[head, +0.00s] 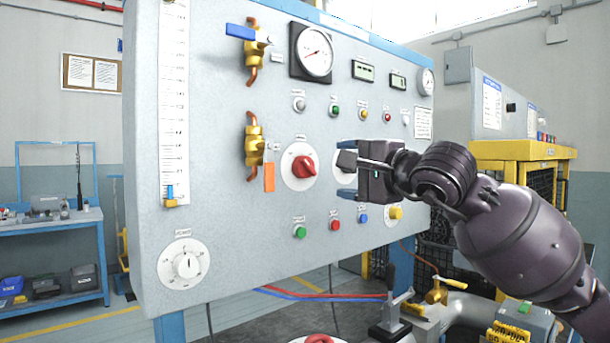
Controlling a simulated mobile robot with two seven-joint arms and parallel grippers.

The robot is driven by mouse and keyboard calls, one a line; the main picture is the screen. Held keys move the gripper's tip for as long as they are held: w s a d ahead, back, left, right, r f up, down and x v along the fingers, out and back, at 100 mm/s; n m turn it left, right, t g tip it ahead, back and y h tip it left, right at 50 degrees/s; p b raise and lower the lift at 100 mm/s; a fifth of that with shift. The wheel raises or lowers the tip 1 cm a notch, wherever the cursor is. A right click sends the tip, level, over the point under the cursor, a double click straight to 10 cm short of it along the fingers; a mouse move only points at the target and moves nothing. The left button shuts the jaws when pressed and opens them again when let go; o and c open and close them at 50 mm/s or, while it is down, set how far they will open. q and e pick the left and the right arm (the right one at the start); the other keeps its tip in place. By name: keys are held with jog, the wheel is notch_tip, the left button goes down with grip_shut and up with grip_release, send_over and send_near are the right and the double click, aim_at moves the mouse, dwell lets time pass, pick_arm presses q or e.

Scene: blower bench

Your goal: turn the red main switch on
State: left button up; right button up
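The red switch (304,166) is a rotary knob on a round white plate in the middle of the grey panel. Its grip appears tilted from straight up. I cannot read the markings around it. My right gripper (346,182) is just right of the switch, pointing left along the panel, in front of another round white plate. Its fingers are apart, with nothing seen between them, and they do not appear to touch the red switch. My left gripper is out of view.
The panel (220,228) carries gauges, small buttons, a selector dial (186,264) and brass valves, one with an orange handle (269,177) left of the switch. Pipework and a yellow-handled valve (438,290) lie below right. A blue workbench (60,230) stands at the left.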

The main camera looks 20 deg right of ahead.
aim_at(311, 167)
jog(key=b+x, duration=0.1)
jog(key=x, duration=0.8)
jog(key=shift+w+a+f, duration=0.1)
jog(key=shift+w+f, duration=0.05)
jog(key=shift+f, duration=0.05)
jog(key=shift+w+a+r, duration=0.1)
jog(key=shift+w+a, duration=0.05)
jog(key=shift+w, duration=0.35)
jog(key=shift+c, duration=0.3)
